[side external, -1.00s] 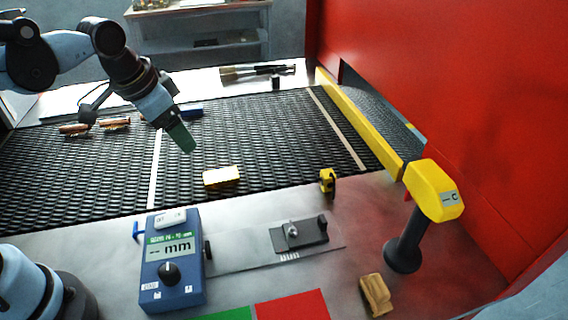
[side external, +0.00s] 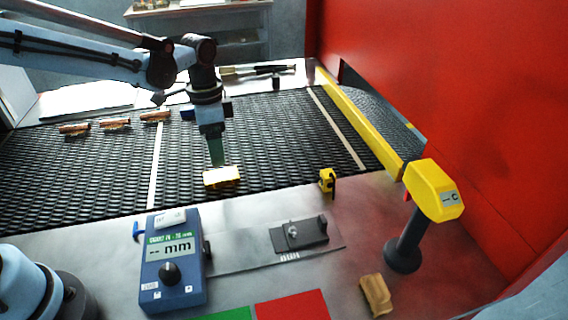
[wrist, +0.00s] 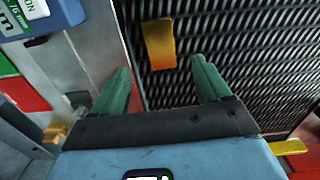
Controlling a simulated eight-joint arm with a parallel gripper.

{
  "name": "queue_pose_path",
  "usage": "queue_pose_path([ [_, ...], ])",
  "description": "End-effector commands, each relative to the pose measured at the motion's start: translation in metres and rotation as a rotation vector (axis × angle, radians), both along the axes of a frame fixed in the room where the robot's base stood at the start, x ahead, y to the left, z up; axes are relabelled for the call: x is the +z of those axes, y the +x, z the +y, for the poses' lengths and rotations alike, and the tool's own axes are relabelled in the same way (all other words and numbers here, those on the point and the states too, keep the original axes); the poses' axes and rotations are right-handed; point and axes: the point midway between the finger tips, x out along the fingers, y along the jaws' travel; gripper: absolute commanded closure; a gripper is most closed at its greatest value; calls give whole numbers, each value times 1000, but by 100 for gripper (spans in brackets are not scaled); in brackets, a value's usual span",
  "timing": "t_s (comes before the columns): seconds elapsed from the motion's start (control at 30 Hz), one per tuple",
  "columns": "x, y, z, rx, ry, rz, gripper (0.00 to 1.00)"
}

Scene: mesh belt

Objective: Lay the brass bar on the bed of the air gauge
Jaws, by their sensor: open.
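The brass bar (side external: 221,177) lies on the mesh belt near its front edge. In the wrist view the bar (wrist: 159,43) shows beyond the fingertips, lined up with the gap between them. My gripper (side external: 217,163) points down at the bar, just behind or above it in the side view. Its green fingers (wrist: 162,70) are spread with nothing between them. The blue air gauge (side external: 172,262) stands on the metal table in front of the belt, its display reading "-- mm". Its dark bed (side external: 300,234) lies to the right on a flat plate and is bare of any bar.
Several copper-coloured pieces (side external: 115,123) lie at the belt's far left. A small yellow-and-black item (side external: 327,181) sits at the belt's front edge. A yellow-headed post (side external: 434,190), a tan block (side external: 376,295) and a red wall (side external: 480,120) are right. A yellow rail (side external: 360,125) borders the belt.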

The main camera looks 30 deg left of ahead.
Motion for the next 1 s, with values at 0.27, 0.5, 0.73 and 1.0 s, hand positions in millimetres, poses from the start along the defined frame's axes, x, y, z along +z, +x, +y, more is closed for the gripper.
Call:
queue_pose_path([
  [0.27,-27,0,0,2,0,-1,23],
  [0.5,-50,1,0,2,0,-1,23],
  [0.73,-76,1,0,2,-1,-2,23],
  [1.0,-79,1,0,2,-1,-2,23],
])
